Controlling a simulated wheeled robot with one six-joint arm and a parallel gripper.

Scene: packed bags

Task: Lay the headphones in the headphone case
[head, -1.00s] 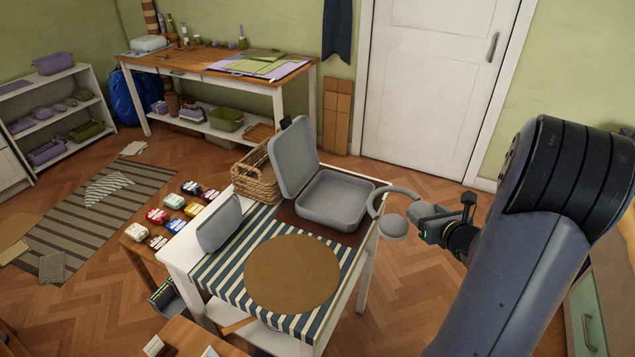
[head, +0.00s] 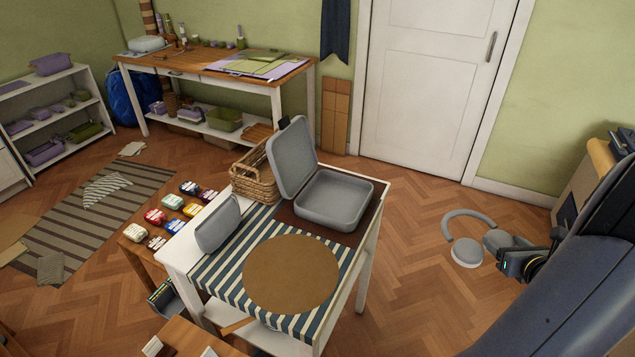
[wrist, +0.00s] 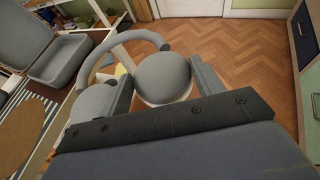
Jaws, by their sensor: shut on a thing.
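The grey headphones (head: 467,252) are held in the air to the right of the white table, in the head view. My gripper (head: 512,262) is shut on them at one ear cup. In the wrist view the headphones (wrist: 162,78) sit between the two fingers of my gripper (wrist: 155,95), with the headband arching to the upper left. The grey headphone case (head: 335,199) stands open on the table, with its lid raised at the left. Its inside looks empty. The case (wrist: 62,58) also shows at the upper left of the wrist view.
A second grey case (head: 218,224), standing upright, and a round brown mat (head: 291,273) are on the white table (head: 372,215). The floor between table and door (head: 438,85) is clear.

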